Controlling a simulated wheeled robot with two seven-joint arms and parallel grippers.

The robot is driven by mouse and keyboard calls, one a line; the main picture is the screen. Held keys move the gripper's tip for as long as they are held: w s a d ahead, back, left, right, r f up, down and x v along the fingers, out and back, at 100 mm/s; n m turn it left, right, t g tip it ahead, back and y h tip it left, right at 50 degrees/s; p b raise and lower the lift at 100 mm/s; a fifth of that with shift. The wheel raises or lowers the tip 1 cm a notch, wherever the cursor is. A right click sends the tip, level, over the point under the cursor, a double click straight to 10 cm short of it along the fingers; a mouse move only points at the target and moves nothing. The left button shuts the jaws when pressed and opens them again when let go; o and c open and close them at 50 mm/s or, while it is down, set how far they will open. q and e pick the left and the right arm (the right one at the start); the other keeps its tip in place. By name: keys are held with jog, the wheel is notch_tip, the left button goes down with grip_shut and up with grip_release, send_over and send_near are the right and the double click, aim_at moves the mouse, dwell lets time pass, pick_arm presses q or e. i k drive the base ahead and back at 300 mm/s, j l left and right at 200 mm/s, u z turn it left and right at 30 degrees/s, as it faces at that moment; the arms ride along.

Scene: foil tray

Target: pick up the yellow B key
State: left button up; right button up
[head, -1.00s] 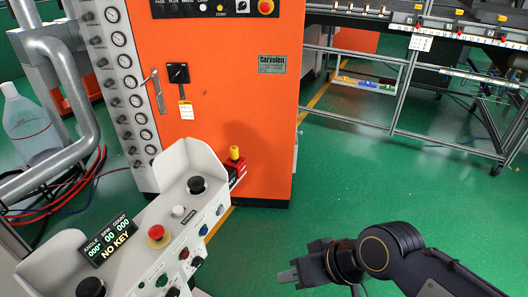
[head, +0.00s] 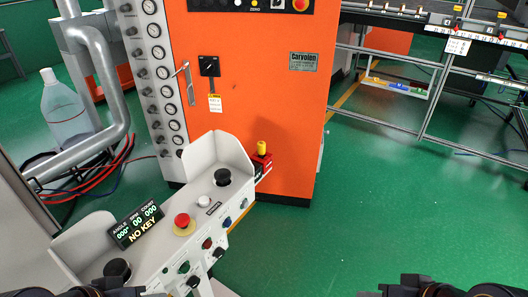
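A small yellow piece (head: 262,148) stands upright in a red block (head: 261,164) at the right side of the grey control console, in front of the orange machine. It may be the yellow B key, but no letter is readable on it. The console display (head: 138,226) reads "NO KEY". Dark parts of my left arm show at the bottom left edge and of my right arm at the bottom right edge. The fingertips of both grippers are out of the picture.
The console (head: 205,192) carries black knobs, a red mushroom button (head: 183,221) and several small buttons. The orange cabinet (head: 255,95) stands behind it. A clear bottle (head: 65,112) and pipes are at left. Green floor (head: 350,215) is clear at right.

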aim_at(262, 146)
jog(key=i+l+u, duration=0.1)
jog(key=u, duration=1.35)
jog(key=l+u, duration=0.9)
jog(key=l, duration=0.2)
jog(key=l+u, duration=0.45)
jog(key=k+l, duration=0.1)
jog(key=l, duration=0.25)
jog(key=k+l, duration=0.1)
jog(key=l, duration=0.25)
jog(key=k+l+u, duration=0.1)
jog(key=l, duration=0.2)
jog(key=k+l, duration=0.15)
jog(key=l, duration=0.2)
jog(key=k+l, duration=0.1)
jog(key=l, duration=0.25)
